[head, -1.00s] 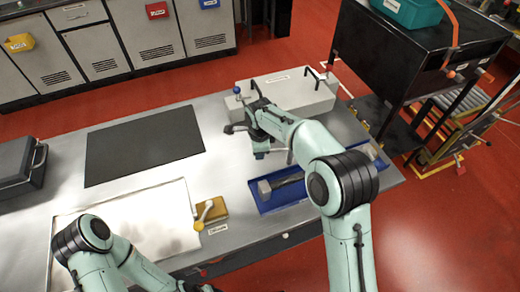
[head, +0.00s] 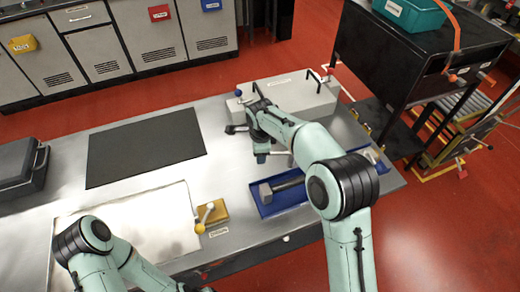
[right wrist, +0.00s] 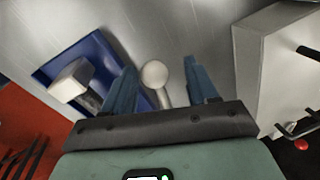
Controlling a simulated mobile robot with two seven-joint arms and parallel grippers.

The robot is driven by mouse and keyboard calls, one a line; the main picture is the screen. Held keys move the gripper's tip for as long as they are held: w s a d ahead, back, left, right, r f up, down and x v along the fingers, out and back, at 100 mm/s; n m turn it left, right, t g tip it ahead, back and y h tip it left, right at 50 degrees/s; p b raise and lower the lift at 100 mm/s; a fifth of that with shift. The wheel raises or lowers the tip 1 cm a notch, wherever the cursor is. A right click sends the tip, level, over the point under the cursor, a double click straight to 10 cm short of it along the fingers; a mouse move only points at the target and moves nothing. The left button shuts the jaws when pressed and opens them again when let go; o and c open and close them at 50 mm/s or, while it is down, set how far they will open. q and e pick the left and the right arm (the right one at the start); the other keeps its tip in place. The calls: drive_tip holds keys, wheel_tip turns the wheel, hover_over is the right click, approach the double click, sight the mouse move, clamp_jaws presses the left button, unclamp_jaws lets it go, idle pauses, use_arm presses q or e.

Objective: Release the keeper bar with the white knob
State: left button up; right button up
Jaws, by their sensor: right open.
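A round white knob (right wrist: 154,74) on a short pale rod shows in the right wrist view, between the two blue fingers of my right gripper (right wrist: 163,82). The fingers are open, with a gap on each side of the knob. My own arm hides the knob there, and I cannot make out the rest of the keeper bar. My left arm is at the lower left; its gripper is out of the picture.
The blue tray holds a grey-ended bar (head: 265,192). A yellow block (head: 217,213) with a yellow-knobbed lever stands to its left. A blue knob (head: 238,92) rises at the pale box's left end. A black mat (head: 145,148) and dark case (head: 18,165) lie further left.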

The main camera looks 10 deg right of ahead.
wheel_tip(320, 180, up, 13)
drive_tip(key=s, duration=0.2)
drive_tip(key=shift+s+f+p, duration=0.15)
drive_tip(key=shift+p, duration=0.25)
drive_tip(key=shift+a, duration=0.1)
